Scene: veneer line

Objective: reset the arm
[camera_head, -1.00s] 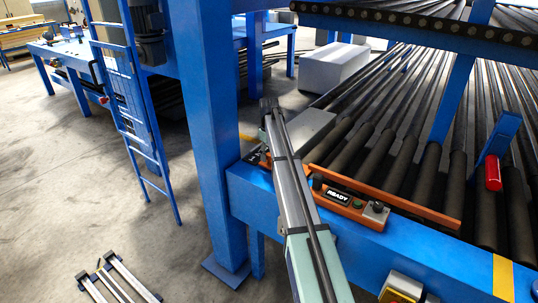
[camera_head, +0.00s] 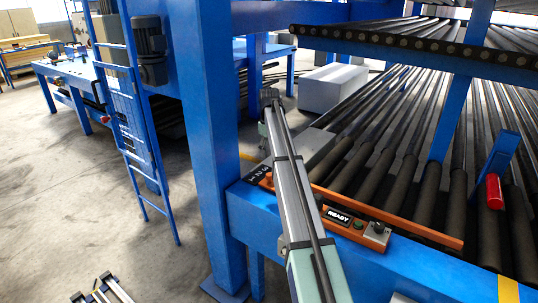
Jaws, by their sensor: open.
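A long grey and pale-green link (camera_head: 295,190), which looks like part of my own arm, rises from the bottom centre and leans across the blue frame. Its dark far end shows near the roller bed. I cannot make out my gripper's fingers in this view. A blue lever (camera_head: 501,152) with a red grip (camera_head: 494,191) stands tilted over the rollers at the right. An orange rail (camera_head: 425,232) on the blue beam carries a panel marked READY (camera_head: 338,217) and a small grey knob box (camera_head: 376,235). The link covers part of the rail.
A blue post (camera_head: 212,150) stands left of the link. Dark rollers (camera_head: 400,165) fill the right side. A grey block (camera_head: 333,88) lies behind them. A blue ladder (camera_head: 133,130) and a workbench (camera_head: 75,72) stand left. Concrete floor (camera_head: 70,215) is open between.

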